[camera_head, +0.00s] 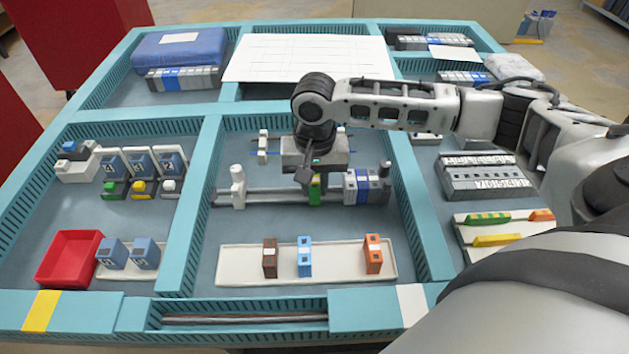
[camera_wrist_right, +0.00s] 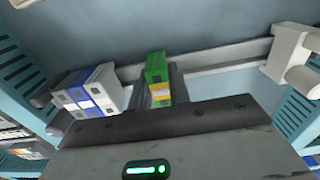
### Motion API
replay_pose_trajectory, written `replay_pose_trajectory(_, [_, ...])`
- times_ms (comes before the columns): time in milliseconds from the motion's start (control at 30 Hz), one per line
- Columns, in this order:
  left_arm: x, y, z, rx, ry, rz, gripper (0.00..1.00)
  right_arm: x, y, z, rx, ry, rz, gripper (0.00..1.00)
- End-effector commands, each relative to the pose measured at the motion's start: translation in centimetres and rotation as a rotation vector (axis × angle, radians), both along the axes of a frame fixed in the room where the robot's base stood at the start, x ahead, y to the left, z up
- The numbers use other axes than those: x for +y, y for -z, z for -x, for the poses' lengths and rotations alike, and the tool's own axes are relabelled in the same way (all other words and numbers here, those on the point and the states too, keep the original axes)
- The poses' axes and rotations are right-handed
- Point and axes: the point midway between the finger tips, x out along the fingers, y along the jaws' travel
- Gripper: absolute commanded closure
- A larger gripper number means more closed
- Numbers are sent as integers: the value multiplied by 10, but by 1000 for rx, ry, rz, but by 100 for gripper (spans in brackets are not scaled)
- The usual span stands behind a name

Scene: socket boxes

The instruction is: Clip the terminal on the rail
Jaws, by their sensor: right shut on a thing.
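The green and yellow terminal (camera_head: 315,190) is in my right gripper (camera_head: 308,178), at the rail (camera_head: 275,196) in the middle compartment. In the right wrist view the terminal (camera_wrist_right: 156,72) stands against the rail (camera_wrist_right: 215,58), with its lower part hidden by the gripper body. I cannot tell whether it is seated on the rail. A group of grey, white and blue terminals (camera_head: 367,187) sits on the rail to its right, with a gap between; it also shows in the right wrist view (camera_wrist_right: 90,90). My left gripper is not in view.
A pale end stop (camera_head: 238,188) stands at the rail's left end. A white tray (camera_head: 340,270) with brown, blue and orange terminals lies in front. Teal dividers (camera_head: 197,205) border the compartment. A red bin (camera_head: 68,260) stands at left. The rail left of the terminal is free.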

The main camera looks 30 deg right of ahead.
Motion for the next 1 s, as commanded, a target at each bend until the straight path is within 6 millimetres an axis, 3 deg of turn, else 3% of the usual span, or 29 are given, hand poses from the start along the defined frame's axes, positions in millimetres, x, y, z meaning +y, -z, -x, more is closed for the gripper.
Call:
replay_pose_trajectory(267, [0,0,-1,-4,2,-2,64,0,6,3,12,0,2,100])
replay_pose_trajectory(300, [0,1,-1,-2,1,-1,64,0,6,4,12,0,2,73])
replay_pose_trajectory(367, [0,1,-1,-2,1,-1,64,0,7,4,14,0,4,56])
replay_pose_trajectory(700, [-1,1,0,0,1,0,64,-5,7,5,19,5,13,56])
replay_pose_trajectory(733, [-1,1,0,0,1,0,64,-5,7,5,20,6,13,63])
replay_pose_trajectory(767, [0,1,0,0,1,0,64,-5,7,5,20,5,14,59])
replay_pose_trajectory(1000, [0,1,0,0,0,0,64,-5,7,5,20,6,15,58])
